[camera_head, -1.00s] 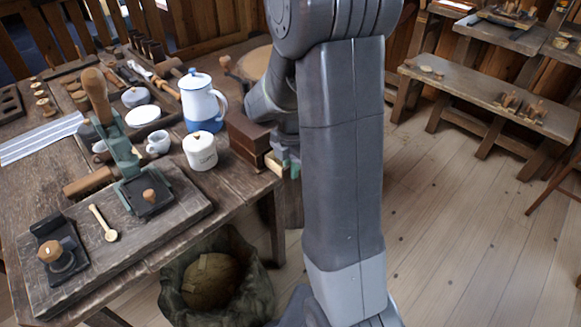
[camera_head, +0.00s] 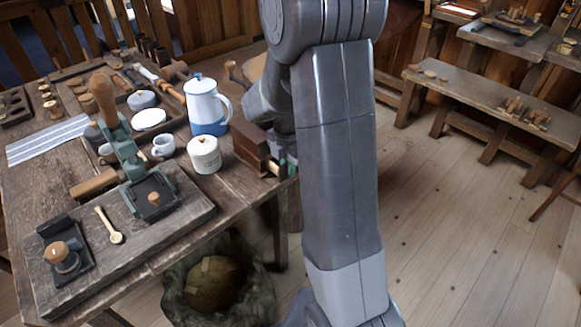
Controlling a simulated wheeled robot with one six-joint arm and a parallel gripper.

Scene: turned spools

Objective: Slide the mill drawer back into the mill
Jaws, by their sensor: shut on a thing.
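The mill (camera_head: 248,142) is a dark brown wooden box at the right edge of the table, partly behind my arm. The mill drawer (camera_head: 273,168) shows as a small piece with a pale edge at the mill's lower right side. It sticks out a little over the table's edge. My gripper (camera_head: 288,166) is at the drawer's outer end and shut on it. Most of the gripper and the grip itself are hidden by my arm, so I cannot tell how far the drawer is inside the mill.
On the table (camera_head: 235,190), a lidded white jar (camera_head: 204,155), a blue and white pot (camera_head: 206,108) and a cup (camera_head: 163,146) stand left of the mill. A green press (camera_head: 125,150) is further left. A sack (camera_head: 218,285) sits on the floor below.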

